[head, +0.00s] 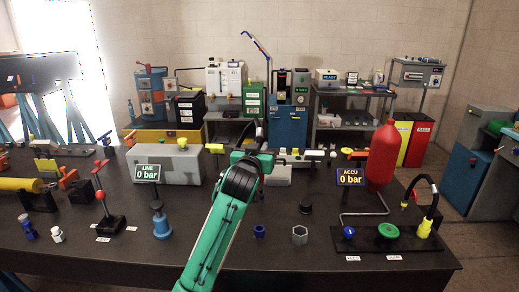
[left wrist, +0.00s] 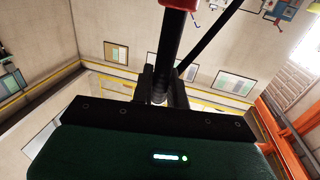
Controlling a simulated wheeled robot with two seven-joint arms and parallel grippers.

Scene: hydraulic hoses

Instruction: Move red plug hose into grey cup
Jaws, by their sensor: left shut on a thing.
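My left gripper (head: 255,150) is raised over the middle of the table, its fingertips partly hidden by my green arm. In the left wrist view my left gripper (left wrist: 161,88) is shut around a black hose (left wrist: 167,55). A red plug (left wrist: 181,4) shows on the hose at the top edge of that view, partly cut off. In the head view the held hose is hard to make out behind the arm. The grey cup (head: 300,235) stands open on the table, right of my arm and nearer the front edge. My right gripper is not in view.
A blue cup (head: 259,231) stands left of the grey cup. A plate (head: 375,246) with a yellow-ended hose (head: 437,200) and a red accumulator (head: 384,155) are on the right. The blue gauge stand (head: 162,226) is left.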

